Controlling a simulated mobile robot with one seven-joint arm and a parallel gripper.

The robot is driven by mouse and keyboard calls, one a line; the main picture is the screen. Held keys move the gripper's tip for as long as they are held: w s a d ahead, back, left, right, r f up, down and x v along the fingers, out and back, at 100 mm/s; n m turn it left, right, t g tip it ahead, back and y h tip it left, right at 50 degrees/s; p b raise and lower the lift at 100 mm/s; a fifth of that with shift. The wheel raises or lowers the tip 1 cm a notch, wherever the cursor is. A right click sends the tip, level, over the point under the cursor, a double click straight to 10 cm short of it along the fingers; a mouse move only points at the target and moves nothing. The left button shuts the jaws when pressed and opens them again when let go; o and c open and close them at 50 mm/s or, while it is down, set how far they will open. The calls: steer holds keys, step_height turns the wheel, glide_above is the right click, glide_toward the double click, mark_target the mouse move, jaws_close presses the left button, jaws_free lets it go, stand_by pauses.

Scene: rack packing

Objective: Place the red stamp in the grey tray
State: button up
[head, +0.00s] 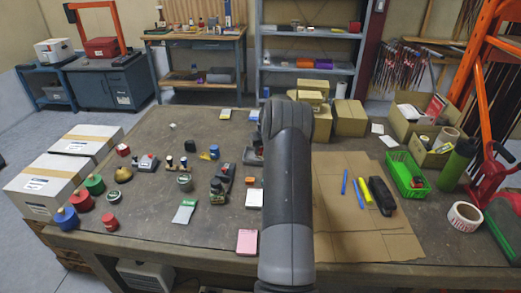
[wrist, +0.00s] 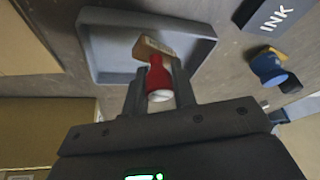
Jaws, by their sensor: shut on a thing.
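My gripper (wrist: 160,78) is shut on the red stamp (wrist: 158,76) in the wrist view. The stamp has a red handle with a pale end and a wooden block at its far end. The block shows against the inside of the grey tray (wrist: 105,52), and I cannot tell whether it touches the tray floor. The tray is shallow, with a raised rim, and nothing else shows in it. In the head view my arm hides the gripper and the stamp, and only the left part of the tray (head: 250,155) shows.
A dark ink box (wrist: 275,12) and a blue-topped object (wrist: 268,68) lie right of the tray in the wrist view. Cardboard boxes (head: 348,118) stand right of my arm in the head view. Several stamps and pads are spread over the table's left half.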

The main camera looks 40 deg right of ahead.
steer(key=shift+f, duration=0.6)
steer(key=o, duration=1)
steer(key=shift+r, duration=0.15)
